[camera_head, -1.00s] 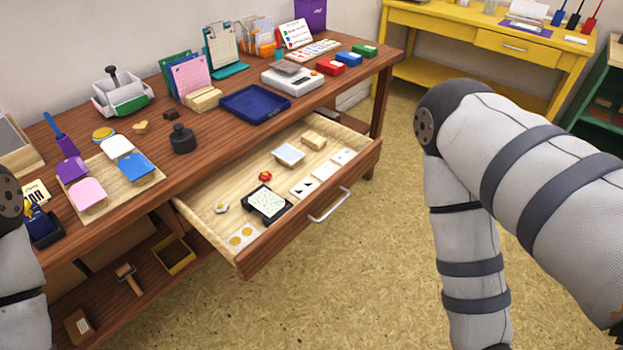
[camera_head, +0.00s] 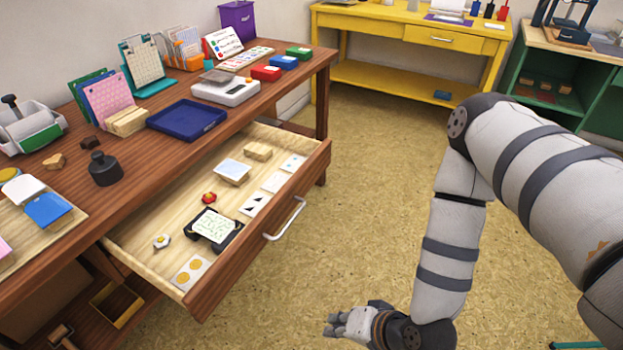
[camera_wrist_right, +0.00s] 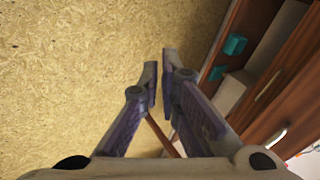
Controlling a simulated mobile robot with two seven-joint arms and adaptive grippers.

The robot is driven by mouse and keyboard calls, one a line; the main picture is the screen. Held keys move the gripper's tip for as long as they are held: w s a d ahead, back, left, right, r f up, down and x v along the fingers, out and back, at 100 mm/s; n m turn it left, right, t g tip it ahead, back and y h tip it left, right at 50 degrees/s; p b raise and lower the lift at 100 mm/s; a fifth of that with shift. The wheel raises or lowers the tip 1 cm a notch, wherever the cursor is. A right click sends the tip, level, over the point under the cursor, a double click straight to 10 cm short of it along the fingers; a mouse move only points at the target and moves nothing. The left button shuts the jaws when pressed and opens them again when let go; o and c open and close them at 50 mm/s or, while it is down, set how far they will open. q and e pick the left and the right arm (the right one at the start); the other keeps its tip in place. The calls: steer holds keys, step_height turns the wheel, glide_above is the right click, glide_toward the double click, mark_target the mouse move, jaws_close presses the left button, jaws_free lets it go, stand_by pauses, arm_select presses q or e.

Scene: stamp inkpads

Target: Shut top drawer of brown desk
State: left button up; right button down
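The brown desk (camera_head: 268,80) fills the left of the head view. Its top drawer (camera_head: 147,226) is pulled well out, with its metal handle (camera_head: 284,219) on the front panel. In it are a black-framed pad, a white-lidded box, a wooden block and several cards. My right gripper (camera_head: 334,325) is low over the floor, in front of the drawer and apart from it. In the wrist view its fingertips (camera_wrist_right: 161,68) are close together with a narrow empty gap; the desk's brown wood shows at right. My left gripper is out of view.
A blue tray (camera_head: 187,119), a white scale (camera_head: 225,90) and a black bottle (camera_head: 104,170) stand on the desktop. A yellow desk (camera_head: 365,24) stands behind and a green shelf (camera_head: 516,78) at back right. The floor (camera_head: 370,190) before the drawer is clear.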

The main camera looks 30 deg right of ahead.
steer(key=w+d+m+t+h+b, duration=0.1)
steer(key=w+d+m+t, duration=0.15)
steer(key=w, duration=0.25)
steer(key=w+d+m+t+b, duration=0.1)
steer(key=w+d+m+t, duration=0.15)
steer(key=w, duration=0.25)
steer(key=w+d+r+m+t+h+b, duration=0.1)
steer(key=w+d+r+m+t+h, duration=0.25)
steer(key=d+r, duration=0.3)
steer(key=w+d+r+m+t+h+b, duration=0.1)
steer(key=w+d+r+m+t+h, duration=0.15)
steer(key=w+d+r, duration=0.35)
arm_select(q)
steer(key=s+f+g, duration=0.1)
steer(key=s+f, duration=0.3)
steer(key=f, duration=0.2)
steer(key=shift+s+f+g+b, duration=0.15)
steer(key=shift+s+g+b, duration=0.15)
steer(key=shift+b, duration=0.05)
arm_select(e)
steer(key=a+x, duration=0.2)
steer(key=x, duration=0.9)
steer(key=shift+w+f+y, duration=0.3)
steer(key=shift+w, duration=0.4)
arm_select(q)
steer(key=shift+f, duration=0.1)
arm_select(e)
steer(key=shift+w+d, duration=0.1)
